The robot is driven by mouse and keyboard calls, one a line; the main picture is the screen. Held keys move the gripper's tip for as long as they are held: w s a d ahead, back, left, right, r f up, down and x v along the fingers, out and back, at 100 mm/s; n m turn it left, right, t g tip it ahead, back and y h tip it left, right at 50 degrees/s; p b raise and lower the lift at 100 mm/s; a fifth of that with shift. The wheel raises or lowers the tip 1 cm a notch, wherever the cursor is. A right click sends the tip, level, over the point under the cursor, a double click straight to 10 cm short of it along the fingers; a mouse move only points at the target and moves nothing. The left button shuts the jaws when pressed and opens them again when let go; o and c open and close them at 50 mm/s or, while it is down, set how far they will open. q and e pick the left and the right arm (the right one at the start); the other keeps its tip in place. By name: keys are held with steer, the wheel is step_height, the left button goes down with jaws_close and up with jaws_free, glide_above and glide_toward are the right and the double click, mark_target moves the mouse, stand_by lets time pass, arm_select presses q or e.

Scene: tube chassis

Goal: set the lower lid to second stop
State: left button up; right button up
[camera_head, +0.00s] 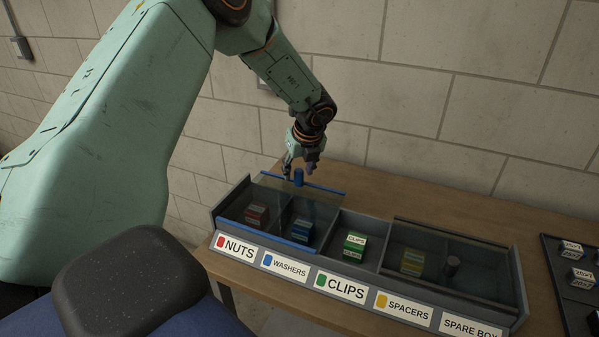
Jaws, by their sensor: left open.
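A long grey tray (345,228) with compartments stands on the wooden table. A clear lid with blue edges (318,187) covers the nuts and washers compartments at the left, and a blue knob (298,177) stands up from it. A second clear lid with dark edges (455,233) covers the spacers and spare box compartments at the right, with a dark knob (452,266). I cannot tell for sure which lid runs lower. My left gripper (299,172) is open, pointing down at the blue knob, with its fingers around or just behind it. My right gripper is out of view.
The clips compartment is uncovered and holds a green-marked box (354,246). Boxes show through the lids. Name labels (340,287) line the tray's front. A dark tray (562,275) with small labelled blocks lies at the right. A block wall stands behind the table.

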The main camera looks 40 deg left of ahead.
arm_select(q)
steer(key=shift+w+a+f, duration=0.1)
steer(key=shift+a+f, duration=0.05)
steer(key=shift+f, duration=0.55)
steer(key=shift+r, duration=0.1)
steer(key=shift+c, duration=0.2)
steer(key=shift+w+a+f, duration=0.1)
steer(key=shift+a+f, duration=0.05)
steer(key=shift+f, duration=0.05)
steer(key=c, duration=0.3)
jaws_close()
